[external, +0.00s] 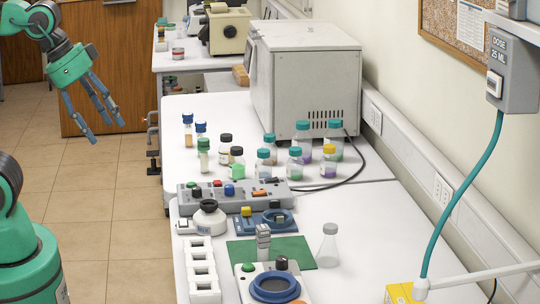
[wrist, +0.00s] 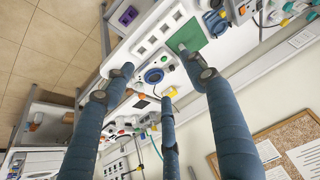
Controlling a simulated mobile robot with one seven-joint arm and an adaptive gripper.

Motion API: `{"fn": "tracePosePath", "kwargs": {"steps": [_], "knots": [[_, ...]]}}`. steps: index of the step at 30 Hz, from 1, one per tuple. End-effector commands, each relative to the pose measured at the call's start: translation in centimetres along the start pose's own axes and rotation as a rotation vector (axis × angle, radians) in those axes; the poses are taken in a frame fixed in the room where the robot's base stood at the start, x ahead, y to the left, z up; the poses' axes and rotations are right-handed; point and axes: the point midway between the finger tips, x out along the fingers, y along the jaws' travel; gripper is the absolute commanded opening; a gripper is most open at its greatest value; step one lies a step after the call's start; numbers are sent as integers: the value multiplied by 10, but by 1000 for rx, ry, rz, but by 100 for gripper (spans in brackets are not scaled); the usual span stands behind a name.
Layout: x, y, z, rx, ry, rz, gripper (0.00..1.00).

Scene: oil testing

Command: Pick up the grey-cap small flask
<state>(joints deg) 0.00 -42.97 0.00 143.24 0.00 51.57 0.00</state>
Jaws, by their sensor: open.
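A small clear conical flask (external: 328,249) with a pale grey cap stands upright on the white table, at the right edge of the green mat (external: 300,246). My gripper (external: 103,122) is at the upper left in the external view, over the floor to the left of the tables. It is well apart from the flask. Its blue fingers are spread and empty. In the wrist view my gripper (wrist: 158,78) points towards the table, with the green mat (wrist: 187,34) beyond the fingers. I cannot make out the flask clearly there.
Several capped bottles (external: 298,163) stand behind the grey control panel (external: 237,192). A white rack (external: 201,270) and a device with a blue ring (external: 275,287) are on the near table. A teal hose (external: 464,175) hangs at the right. A large grey box (external: 305,80) stands behind.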

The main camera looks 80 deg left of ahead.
Motion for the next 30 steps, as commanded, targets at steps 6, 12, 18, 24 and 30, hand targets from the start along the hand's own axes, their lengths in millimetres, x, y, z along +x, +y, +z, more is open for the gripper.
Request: {"fn": "tracePosePath", "kwargs": {"steps": [6, 12, 18, 24, 30], "knots": [[0, 0, 0, 0, 0, 0, 56], [0, 0, 0, 0, 0, 0, 50], [0, 0, -1, 0, 0, 0, 50], [-2, 0, -13, -7, -10, 0, 50], [-4, 0, -46, -24, -38, -1, 50]]}}
